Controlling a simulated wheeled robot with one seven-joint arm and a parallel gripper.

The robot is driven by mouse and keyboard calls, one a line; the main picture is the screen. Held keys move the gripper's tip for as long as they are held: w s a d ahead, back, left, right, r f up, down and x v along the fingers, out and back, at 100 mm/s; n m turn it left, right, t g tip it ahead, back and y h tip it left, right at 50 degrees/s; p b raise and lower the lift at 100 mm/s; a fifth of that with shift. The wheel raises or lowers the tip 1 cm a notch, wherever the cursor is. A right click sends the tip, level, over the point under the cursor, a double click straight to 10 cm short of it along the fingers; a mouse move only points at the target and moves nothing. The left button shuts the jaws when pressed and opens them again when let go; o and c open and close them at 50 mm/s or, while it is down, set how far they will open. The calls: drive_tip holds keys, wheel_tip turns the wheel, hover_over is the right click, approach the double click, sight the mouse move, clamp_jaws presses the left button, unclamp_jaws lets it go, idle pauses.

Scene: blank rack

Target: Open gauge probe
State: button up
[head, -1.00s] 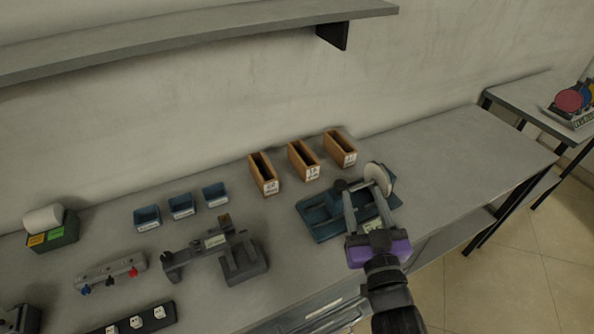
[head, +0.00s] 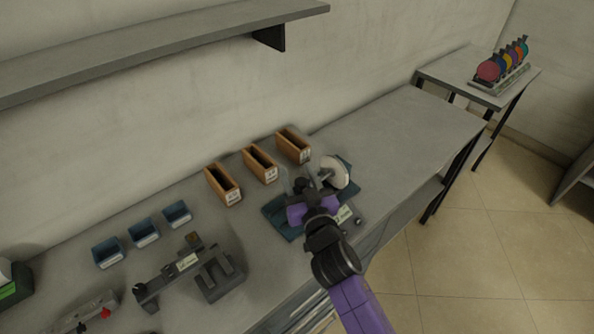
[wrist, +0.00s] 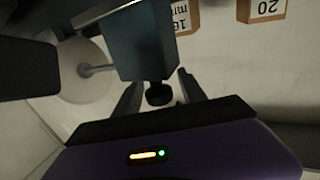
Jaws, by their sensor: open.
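The gauge stands on a teal base (head: 277,216) near the bench's front edge, with a pale round disc (head: 335,171) on its right side. My gripper (head: 302,183) is over the gauge and hides much of its middle. In the wrist view, a teal block (wrist: 140,42) of the gauge ends in a dark round knob (wrist: 158,94). My open fingers (wrist: 160,88) appear on either side of this knob; I cannot tell whether they touch it. The disc also shows at the left of the wrist view (wrist: 82,80).
Several orange-brown boxes (head: 223,184) stand behind the gauge, near the wall. A grey fixture (head: 190,272) and small blue bins (head: 143,232) are to the left. The bench (head: 400,125) is clear to the right. A side table (head: 440,70) holds coloured discs (head: 502,62).

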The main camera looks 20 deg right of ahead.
drive_tip(key=shift+w, duration=0.3)
clamp_jaws()
idle(1.3)
